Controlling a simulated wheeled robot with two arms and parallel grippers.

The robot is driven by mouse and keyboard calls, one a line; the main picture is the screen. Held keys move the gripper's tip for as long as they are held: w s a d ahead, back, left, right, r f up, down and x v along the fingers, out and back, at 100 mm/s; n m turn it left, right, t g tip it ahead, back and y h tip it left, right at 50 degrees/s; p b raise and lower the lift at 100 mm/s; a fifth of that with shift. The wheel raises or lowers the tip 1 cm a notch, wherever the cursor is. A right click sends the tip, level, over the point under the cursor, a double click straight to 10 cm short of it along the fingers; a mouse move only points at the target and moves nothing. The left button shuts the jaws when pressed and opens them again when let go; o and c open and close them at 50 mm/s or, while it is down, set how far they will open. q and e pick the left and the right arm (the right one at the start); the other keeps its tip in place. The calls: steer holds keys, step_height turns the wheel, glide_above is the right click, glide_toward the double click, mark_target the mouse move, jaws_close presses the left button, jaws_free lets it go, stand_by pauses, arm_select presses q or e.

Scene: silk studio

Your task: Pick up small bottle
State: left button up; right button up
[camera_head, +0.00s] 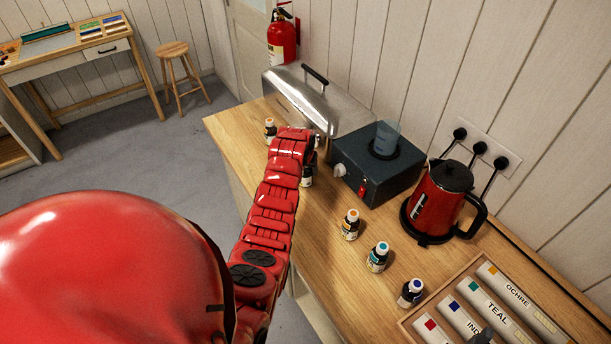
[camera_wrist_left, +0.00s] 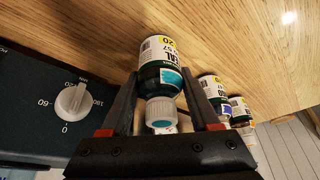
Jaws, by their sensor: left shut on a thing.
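In the left wrist view a small dark bottle (camera_wrist_left: 158,70) with a white cap and a teal-marked label sits between the two fingers of my left gripper (camera_wrist_left: 160,112). The gripper is shut on it. The bottle appears upside down in this view, and I cannot tell whether it touches the wood.
Two similar bottles (camera_wrist_left: 214,88) (camera_wrist_left: 239,108) stand close by. The dark box (camera_head: 378,165) with a knob (camera_wrist_left: 73,101) is very near the gripper. A metal case (camera_head: 320,105), more bottles (camera_head: 350,225), a red kettle (camera_head: 436,205) and a wooden tray (camera_head: 408,322) share the worktop.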

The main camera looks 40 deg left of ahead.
arm_select(q)
jaws_close()
